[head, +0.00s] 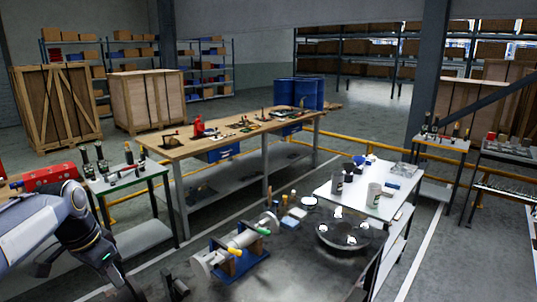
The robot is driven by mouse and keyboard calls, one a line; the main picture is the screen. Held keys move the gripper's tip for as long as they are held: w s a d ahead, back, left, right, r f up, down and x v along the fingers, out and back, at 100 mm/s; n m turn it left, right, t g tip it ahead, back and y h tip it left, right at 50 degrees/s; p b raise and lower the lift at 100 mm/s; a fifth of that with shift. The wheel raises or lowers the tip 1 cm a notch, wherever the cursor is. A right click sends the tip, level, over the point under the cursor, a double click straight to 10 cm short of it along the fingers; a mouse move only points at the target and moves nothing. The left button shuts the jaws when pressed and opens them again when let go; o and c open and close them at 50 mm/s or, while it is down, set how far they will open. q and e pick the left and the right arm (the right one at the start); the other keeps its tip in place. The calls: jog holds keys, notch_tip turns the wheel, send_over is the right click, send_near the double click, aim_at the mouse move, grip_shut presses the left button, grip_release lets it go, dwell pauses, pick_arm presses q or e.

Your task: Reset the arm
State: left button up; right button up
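My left arm (45,225) comes in from the left edge, its grey-white link bending down into a dark wrist (95,250) with a small green light. My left gripper (155,288) points down at the bottom edge, by the left end of the dark workbench. It is dark, small and partly cut off, so I cannot make out whether its fingers are apart or whether anything is between them. My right arm and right gripper are not in view.
The dark workbench (300,262) holds a metal cylinder on a blue stand (238,255) and a round dark tray (343,234). A white table (370,200) stands to its right. A long wooden bench (225,143) and a small tool table (130,182) stand behind.

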pick_arm(q)
jog(key=s+d+f+n+t+h+b, duration=0.1)
jog(key=s+d+f+n, duration=0.2)
jog(key=s+d, duration=0.5)
jog(key=s+d+f+n+t+h, duration=0.1)
jog(key=s+d+f, duration=0.4)
jog(key=s, duration=0.8)
jog(key=d+n+t, duration=0.1)
jog(key=d+n, duration=0.1)
jog(key=d, duration=0.1)
jog(key=shift+s+f+h+b, duration=0.15)
jog(key=shift+h+b, duration=0.2)
jog(key=shift+h, duration=0.05)
